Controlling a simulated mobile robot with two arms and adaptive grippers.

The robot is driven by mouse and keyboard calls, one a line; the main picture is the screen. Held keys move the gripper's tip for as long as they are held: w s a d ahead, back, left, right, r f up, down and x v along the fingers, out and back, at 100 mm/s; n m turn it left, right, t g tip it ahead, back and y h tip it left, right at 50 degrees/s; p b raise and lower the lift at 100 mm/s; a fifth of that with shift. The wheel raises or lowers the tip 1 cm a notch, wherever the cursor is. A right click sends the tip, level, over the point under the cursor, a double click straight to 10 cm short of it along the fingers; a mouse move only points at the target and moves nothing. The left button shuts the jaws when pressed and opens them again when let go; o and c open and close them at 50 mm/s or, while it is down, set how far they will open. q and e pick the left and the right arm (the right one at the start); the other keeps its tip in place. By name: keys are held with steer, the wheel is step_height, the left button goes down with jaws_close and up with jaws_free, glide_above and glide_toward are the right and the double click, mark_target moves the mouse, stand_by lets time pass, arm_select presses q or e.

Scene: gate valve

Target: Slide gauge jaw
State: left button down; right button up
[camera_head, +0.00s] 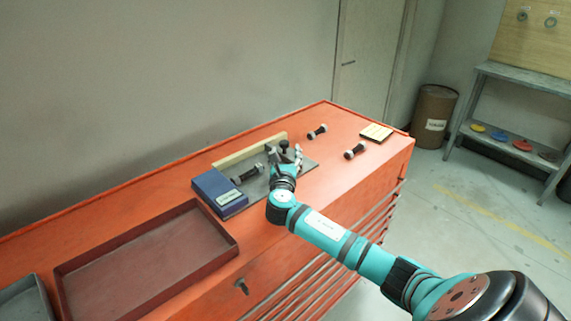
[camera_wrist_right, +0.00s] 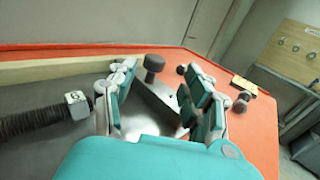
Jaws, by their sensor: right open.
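The gauge is a grey plate (camera_head: 308,166) with a blue block (camera_head: 214,187) at its left end, lying on the orange cabinet top. A dark threaded stud with pale nuts (camera_head: 247,174) lies on the gauge; it also shows in the right wrist view (camera_wrist_right: 40,118). The gauge jaw, a grey piece with a dark knob (camera_wrist_right: 153,66), stands toward the plate's right part. My right gripper (camera_wrist_right: 160,88) is open, its two fingers on either side of the jaw. I cannot tell whether they touch it. Its lower part is hidden behind my gripper. My left gripper is not in view.
Two more studs (camera_head: 317,132) (camera_head: 355,151) and a pale wooden tile (camera_head: 376,132) lie right of the gauge. A wooden strip (camera_head: 230,157) runs behind it. A dark red tray (camera_head: 150,255) stands at left front. A barrel (camera_head: 434,110) and shelf (camera_head: 525,82) stand beyond.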

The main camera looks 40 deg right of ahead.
steer(key=v, duration=0.5)
steer(key=shift+s, duration=0.1)
stand_by(0.4)
